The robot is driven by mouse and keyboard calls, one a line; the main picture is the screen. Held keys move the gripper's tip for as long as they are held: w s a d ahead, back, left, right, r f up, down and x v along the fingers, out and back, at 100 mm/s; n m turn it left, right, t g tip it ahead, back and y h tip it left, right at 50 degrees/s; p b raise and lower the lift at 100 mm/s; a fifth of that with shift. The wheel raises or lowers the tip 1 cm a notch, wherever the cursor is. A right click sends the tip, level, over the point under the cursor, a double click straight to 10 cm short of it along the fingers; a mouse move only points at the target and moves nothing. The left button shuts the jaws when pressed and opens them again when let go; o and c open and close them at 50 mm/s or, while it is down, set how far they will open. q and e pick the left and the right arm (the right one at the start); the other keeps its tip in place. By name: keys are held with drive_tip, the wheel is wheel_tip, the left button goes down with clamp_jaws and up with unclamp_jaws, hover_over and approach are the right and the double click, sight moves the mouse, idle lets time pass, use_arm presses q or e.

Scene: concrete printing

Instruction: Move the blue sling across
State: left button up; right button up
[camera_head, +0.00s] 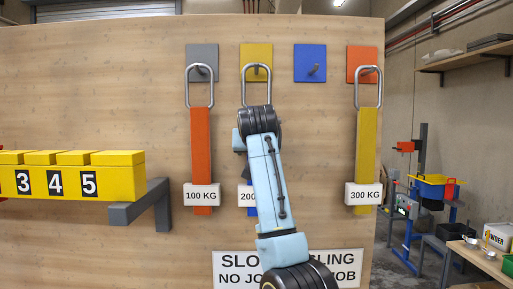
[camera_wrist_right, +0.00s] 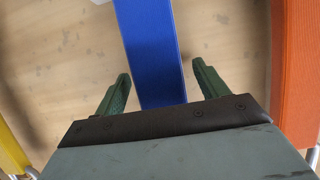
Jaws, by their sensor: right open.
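The blue sling hangs by a metal loop from the hook on the yellow plate (camera_head: 256,56). In the head view my right arm covers most of it; a blue strip (camera_head: 251,212) shows below the 200 KG label (camera_head: 246,196). In the right wrist view the blue sling (camera_wrist_right: 152,45) runs between the two green fingers of my right gripper (camera_wrist_right: 161,72), which are open with a gap on each side. The hook on the blue plate (camera_head: 310,62) is empty. My left gripper is not in view.
An orange sling (camera_head: 201,145) labelled 100 KG hangs from the grey plate's hook on the left. A yellow sling (camera_head: 366,143) labelled 300 KG hangs from the orange plate's hook on the right. Yellow numbered blocks (camera_head: 120,176) sit on a bracket at left.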

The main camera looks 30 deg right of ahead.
drive_tip(key=shift+c, duration=0.4)
drive_tip(key=shift+r, duration=0.1)
drive_tip(key=c, duration=1.3)
drive_tip(key=shift+r, duration=1.05)
drive_tip(key=s+a+b, duration=0.7)
drive_tip(key=s, duration=0.5)
drive_tip(key=shift+a, duration=0.2)
